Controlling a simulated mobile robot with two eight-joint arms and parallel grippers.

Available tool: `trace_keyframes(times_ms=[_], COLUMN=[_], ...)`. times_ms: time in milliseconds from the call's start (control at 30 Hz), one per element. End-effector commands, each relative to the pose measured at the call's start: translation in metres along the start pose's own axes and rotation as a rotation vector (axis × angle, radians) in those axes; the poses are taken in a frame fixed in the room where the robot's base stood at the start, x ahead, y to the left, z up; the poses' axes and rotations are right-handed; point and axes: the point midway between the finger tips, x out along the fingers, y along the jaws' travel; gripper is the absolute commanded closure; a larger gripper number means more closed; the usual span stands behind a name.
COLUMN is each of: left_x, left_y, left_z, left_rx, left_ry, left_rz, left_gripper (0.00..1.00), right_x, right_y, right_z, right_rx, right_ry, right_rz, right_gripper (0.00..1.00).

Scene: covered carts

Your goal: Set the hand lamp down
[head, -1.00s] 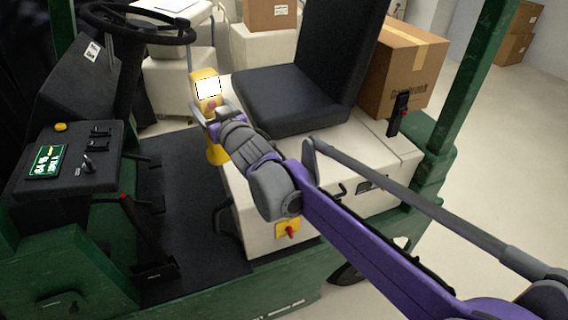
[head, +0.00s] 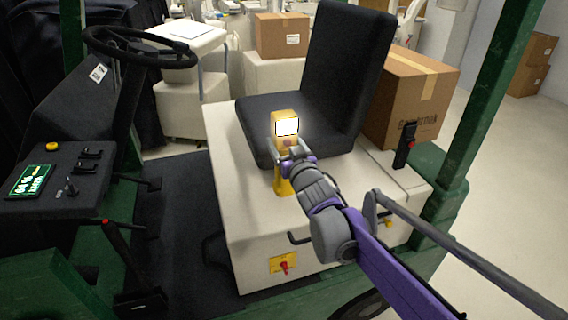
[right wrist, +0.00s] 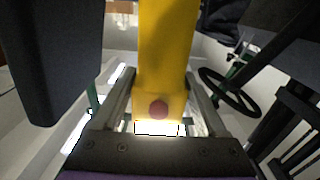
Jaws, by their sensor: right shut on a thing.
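The hand lamp (head: 285,125) is yellow with a bright white lit face and a dark reddish button. It is upright in the head view, in front of the black seat and over the cream seat base. My right gripper (head: 292,155) is shut on its body. In the right wrist view the lamp (right wrist: 165,50) stands between the two fingers of the gripper (right wrist: 160,95). Its yellow lower end shows at the cream surface (head: 240,190) in the head view; I cannot tell whether it touches. My left gripper is not in view.
The black seat (head: 300,120) and its backrest stand just behind the lamp. A cardboard box (head: 405,100) and a black handset (head: 405,150) are to the right. The steering wheel (head: 140,45) and console (head: 60,180) are left. The cream base left of the lamp is bare.

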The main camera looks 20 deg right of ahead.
Motion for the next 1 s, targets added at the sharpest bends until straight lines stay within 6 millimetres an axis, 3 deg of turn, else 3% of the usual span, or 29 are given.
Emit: trace_keyframes(times_ms=[333, 767, 800, 900, 1000], left_x=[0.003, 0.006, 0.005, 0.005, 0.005], left_y=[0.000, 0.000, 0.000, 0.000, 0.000], left_z=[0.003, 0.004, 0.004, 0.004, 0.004], left_rx=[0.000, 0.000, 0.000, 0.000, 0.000], left_ry=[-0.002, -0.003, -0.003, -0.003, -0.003], left_rz=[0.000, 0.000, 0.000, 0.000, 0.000], left_gripper=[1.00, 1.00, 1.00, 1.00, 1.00], right_x=[0.000, 0.000, 0.000, 0.000, 0.000], right_y=[-0.001, -0.001, 0.000, 0.000, 0.000], right_z=[0.042, 0.048, 0.048, 0.048, 0.047], right_rx=[0.000, 0.000, 0.000, 0.000, 0.000], right_ry=[0.001, 0.001, 0.000, 0.000, 0.000], right_rz=[-0.001, -0.001, -0.001, -0.001, -0.001], right_gripper=[1.00, 1.00, 0.18, 0.00, 0.00])
